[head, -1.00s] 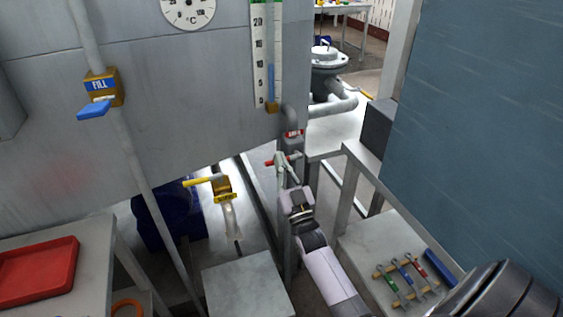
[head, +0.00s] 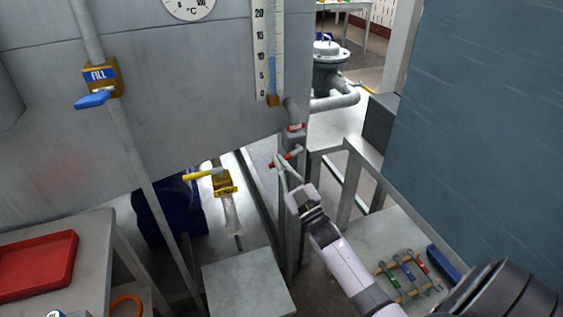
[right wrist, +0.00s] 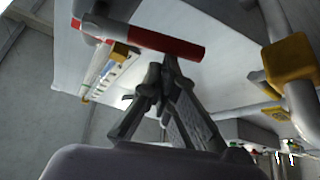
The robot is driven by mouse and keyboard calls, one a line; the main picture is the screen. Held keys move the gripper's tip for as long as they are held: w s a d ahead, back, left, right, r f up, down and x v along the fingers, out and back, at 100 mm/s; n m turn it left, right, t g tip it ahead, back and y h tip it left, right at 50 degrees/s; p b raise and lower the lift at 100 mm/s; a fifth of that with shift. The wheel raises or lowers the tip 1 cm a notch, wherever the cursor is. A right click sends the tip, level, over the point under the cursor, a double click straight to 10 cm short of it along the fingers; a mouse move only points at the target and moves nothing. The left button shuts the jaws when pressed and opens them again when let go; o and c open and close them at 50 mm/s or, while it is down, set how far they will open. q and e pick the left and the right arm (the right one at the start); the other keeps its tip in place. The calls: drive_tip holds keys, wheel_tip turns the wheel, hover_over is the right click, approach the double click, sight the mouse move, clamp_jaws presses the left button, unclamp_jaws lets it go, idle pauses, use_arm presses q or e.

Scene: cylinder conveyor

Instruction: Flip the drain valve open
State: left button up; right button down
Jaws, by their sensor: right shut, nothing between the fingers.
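A valve with a red bar handle (head: 286,158) sits on the pipe at the tank's lower right corner, under a small red label too small to read. In the right wrist view the red handle (right wrist: 165,42) runs across the upper middle, sloping slightly down to the right. My right gripper (head: 279,164) is shut and empty, its fingertips at the handle. In the right wrist view the fingertips (right wrist: 160,76) are just below the handle; I cannot tell whether they touch it. My left gripper is not in view.
A yellow-handled valve (head: 222,183) is left of my right gripper, and the blue-handled FILL valve (head: 101,79) is farther left. A grey railing (head: 385,180) stands to the right. A red tray (head: 40,268) lies on the left table. A bare grey block top (head: 247,280) is below.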

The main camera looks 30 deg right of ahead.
drive_tip(key=s+d+f+n+g+y+p, duration=0.1)
drive_tip(key=d+f+n+g+y, duration=0.4)
drive_tip(key=n, duration=1.1)
drive_tip(key=shift+f+g+p, duration=0.5)
drive_tip(key=shift+g+p, duration=0.3)
drive_tip(key=shift+p, duration=0.05)
drive_tip(key=shift+s, duration=0.1)
